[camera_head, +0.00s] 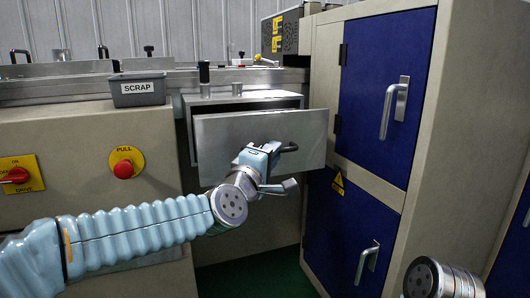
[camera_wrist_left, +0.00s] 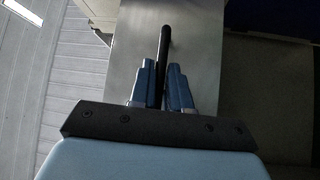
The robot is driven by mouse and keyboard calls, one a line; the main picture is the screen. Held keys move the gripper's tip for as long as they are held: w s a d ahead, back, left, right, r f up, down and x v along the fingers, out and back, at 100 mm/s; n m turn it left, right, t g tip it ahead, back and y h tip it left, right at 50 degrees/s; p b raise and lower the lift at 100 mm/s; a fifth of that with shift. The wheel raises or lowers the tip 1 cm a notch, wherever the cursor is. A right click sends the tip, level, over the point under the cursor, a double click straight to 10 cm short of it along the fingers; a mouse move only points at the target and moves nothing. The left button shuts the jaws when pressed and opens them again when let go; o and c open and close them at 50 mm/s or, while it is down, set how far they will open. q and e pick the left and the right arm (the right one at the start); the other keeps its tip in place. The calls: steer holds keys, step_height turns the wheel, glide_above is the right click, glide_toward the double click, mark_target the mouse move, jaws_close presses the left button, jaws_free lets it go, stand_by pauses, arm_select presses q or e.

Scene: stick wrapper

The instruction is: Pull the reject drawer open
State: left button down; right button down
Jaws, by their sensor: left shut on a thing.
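The reject drawer (camera_head: 225,137) has a plain metal front and stands out from its housing (camera_head: 245,101), partly open and tilted in the picture. Its black handle (camera_head: 290,148) is on the right part of the front. My left gripper (camera_head: 268,158) is at the handle. In the left wrist view the two blue fingers of my left gripper (camera_wrist_left: 162,88) are closed on either side of the black handle (camera_wrist_left: 165,45), with the metal drawer front (camera_wrist_left: 205,50) behind. My right gripper is not in view; only a round end of my right arm shows at the lower right.
A grey SCRAP bin (camera_head: 138,90) sits on the machine top at the left. A red PULL button (camera_head: 123,169) and a red switch (camera_head: 17,175) are on the beige panel. A cabinet with blue doors (camera_head: 388,90) stands close to the drawer's right side.

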arm_select(q)
steer(key=c, duration=1.2)
jaws_free()
steer(key=shift+o, duration=0.2)
steer(key=b+v, duration=0.1)
steer(key=v, duration=1.2)
steer(key=shift+s+a+b, duration=0.15)
steer(key=shift+s+b, duration=0.15)
steer(key=shift+s, duration=0.05)
steer(key=shift+f, duration=0.1)
